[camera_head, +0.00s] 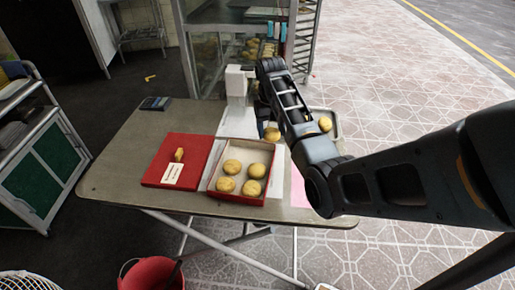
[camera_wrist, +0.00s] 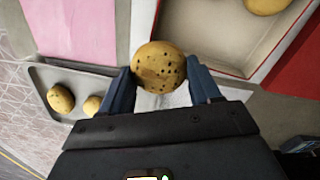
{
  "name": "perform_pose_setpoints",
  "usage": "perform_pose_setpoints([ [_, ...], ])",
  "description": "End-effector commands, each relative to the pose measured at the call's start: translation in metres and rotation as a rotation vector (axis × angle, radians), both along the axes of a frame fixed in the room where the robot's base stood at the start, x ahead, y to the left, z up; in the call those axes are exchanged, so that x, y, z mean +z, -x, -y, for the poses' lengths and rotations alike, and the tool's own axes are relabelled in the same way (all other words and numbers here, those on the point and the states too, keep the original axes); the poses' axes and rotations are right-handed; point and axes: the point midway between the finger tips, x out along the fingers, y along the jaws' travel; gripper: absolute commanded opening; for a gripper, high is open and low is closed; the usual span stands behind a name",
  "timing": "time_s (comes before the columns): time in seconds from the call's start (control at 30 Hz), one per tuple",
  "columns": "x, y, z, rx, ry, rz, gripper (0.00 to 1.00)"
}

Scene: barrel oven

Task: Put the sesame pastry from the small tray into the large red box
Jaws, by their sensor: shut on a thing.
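My gripper (camera_wrist: 163,92) is shut on a round golden pastry with dark specks, the sesame pastry (camera_wrist: 160,66). In the head view the pastry (camera_head: 272,134) shows beside my arm, just beyond the box's far edge. The large red box (camera_head: 237,197) stands open on the table with several plain round pastries inside. In the wrist view the box's pale inside (camera_wrist: 208,40) is to the upper right of the held pastry. The small grey tray (camera_wrist: 42,76) is at the left there, with two pastries on it; my arm partly hides the tray (camera_head: 337,130) in the head view.
The red lid (camera_head: 193,148) lies left of the box with a small label and pastry-like piece on it. A white device (camera_head: 236,84) stands behind the box. A dark handheld device (camera_head: 155,103) lies at the table's far left. The table's left part (camera_head: 115,165) is clear.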

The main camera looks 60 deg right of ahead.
Motion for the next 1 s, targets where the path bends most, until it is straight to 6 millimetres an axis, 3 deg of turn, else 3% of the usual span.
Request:
perform_pose_setpoints([
  [0.1, -0.012, -0.008, -0.022, 0.002, -0.002, -0.001, 0.32],
  [0.3, -0.025, -0.016, -0.039, 0.001, -0.001, 0.0, 0.32],
  [0.67, -0.063, -0.016, -0.04, -0.001, -0.001, -0.002, 0.32],
  [1.0, -0.067, -0.016, -0.04, 0.0, 0.0, 0.0, 0.32],
])
